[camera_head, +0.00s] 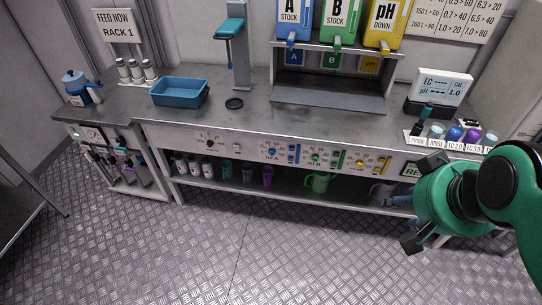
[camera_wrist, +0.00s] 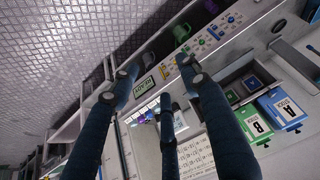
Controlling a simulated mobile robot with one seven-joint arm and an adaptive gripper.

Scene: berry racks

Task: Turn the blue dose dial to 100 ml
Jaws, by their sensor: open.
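The blue dose dial (camera_head: 271,152) is a small round knob on the front panel of the bench, left of the green dial (camera_head: 315,157) and the yellow dial (camera_head: 359,163). Its pointer and scale are too small to read. My green gripper (camera_head: 407,208) is at the right, in front of the bench and well to the right of the blue dial, touching nothing that I can see. In the wrist view, the dark fingers of my gripper (camera_wrist: 160,78) are spread apart with nothing between them. The control panel (camera_wrist: 185,52) shows beyond the fingertips, too small to pick out the blue dial surely.
A blue tray (camera_head: 180,93) and a dispenser stand (camera_head: 241,70) are on the bench. Blue, green and yellow stock containers hang above the shelf (camera_head: 328,95). A meter (camera_head: 441,90) and small bottles stand at the right. Bottles and jugs line the lower shelf. The floor in front is clear.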

